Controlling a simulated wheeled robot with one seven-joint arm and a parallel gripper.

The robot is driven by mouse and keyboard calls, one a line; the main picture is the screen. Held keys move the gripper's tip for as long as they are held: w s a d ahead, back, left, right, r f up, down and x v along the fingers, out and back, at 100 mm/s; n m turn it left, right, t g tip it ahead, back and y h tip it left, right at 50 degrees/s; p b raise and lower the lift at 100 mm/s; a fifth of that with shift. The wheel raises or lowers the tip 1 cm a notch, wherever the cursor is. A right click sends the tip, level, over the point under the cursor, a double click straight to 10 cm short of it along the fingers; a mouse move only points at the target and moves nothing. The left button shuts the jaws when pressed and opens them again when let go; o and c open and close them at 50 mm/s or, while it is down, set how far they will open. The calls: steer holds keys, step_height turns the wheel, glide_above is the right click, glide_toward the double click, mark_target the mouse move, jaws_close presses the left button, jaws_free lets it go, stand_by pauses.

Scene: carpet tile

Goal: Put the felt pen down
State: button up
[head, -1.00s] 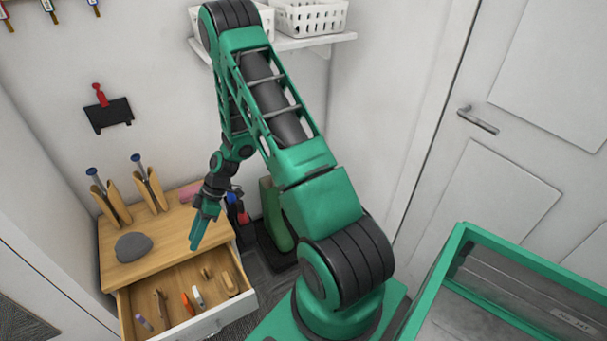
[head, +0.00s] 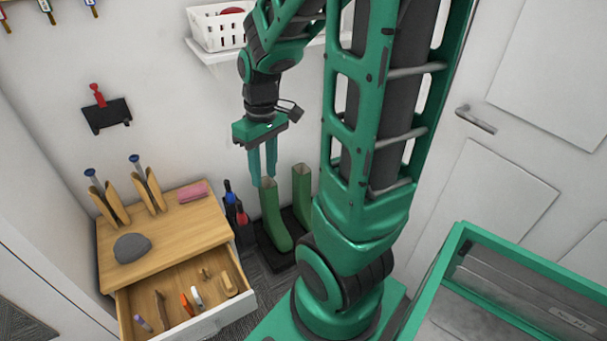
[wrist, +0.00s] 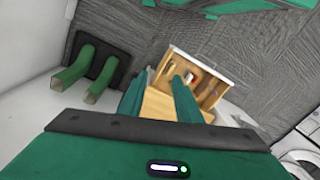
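A slim lilac pen-like item (head: 143,323) lies in the front left of the open drawer (head: 208,322); it is probably the felt pen, but it is too small to be sure. My gripper (head: 264,180) hangs in the air in front of the wall, right of the wooden cabinet (head: 180,235) and above the green boots. In the wrist view its two fingers (wrist: 160,80) are apart, with nothing seen between them. The open drawer (wrist: 213,62) shows beyond the fingertips there, partly covered by one finger.
The drawer also holds an orange item (head: 186,304), a white item (head: 197,297) and brown pieces. A grey stone (head: 132,247), a pink block (head: 193,191) and wooden holders (head: 150,191) stand on the cabinet top. Green boots (head: 272,215) stand right of it. A basket (head: 217,28) sits on the shelf.

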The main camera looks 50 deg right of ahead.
steer(key=s+r+m, duration=0.5)
steer(key=s+m, duration=0.1)
steer(key=s, duration=0.7)
steer(key=shift+d+r+m+h, duration=0.15)
steer(key=shift+r+m+h, duration=0.05)
steer(key=shift+m+h, duration=0.1)
steer(key=shift+s, duration=0.1)
steer(key=shift+w+f, duration=0.25)
steer(key=shift+w, duration=0.3)
stand_by(1.5)
